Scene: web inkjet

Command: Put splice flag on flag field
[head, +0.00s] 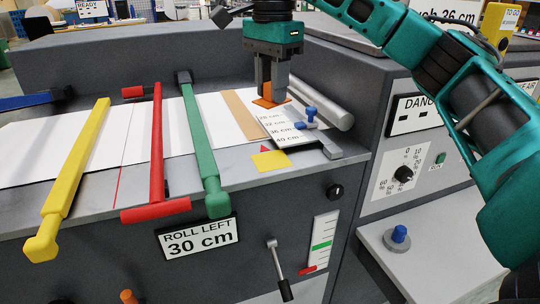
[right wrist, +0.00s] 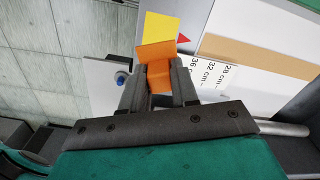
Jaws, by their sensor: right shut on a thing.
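The splice flag (head: 266,102) is a small bent orange piece. My right gripper (head: 272,92) is shut on it, fingers pointing down, above the back right part of the machine's bed. In the right wrist view the orange flag (right wrist: 157,52) sits between the two dark fingertips (right wrist: 158,80). A yellow square (head: 271,160), which looks like the flag field, lies flat nearer the bed's front edge, beside a small red triangle. It also shows in the right wrist view (right wrist: 162,26), partly covered by the flag. The flag appears apart from it in the head view. My left gripper is out of view.
A white scale plate (head: 285,128) with cm marks and a blue knob (head: 311,113) stand close to the right gripper. Green (head: 201,140), red (head: 157,140) and yellow (head: 72,175) bars cross the white web. A grey roller (head: 325,108) lies right.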

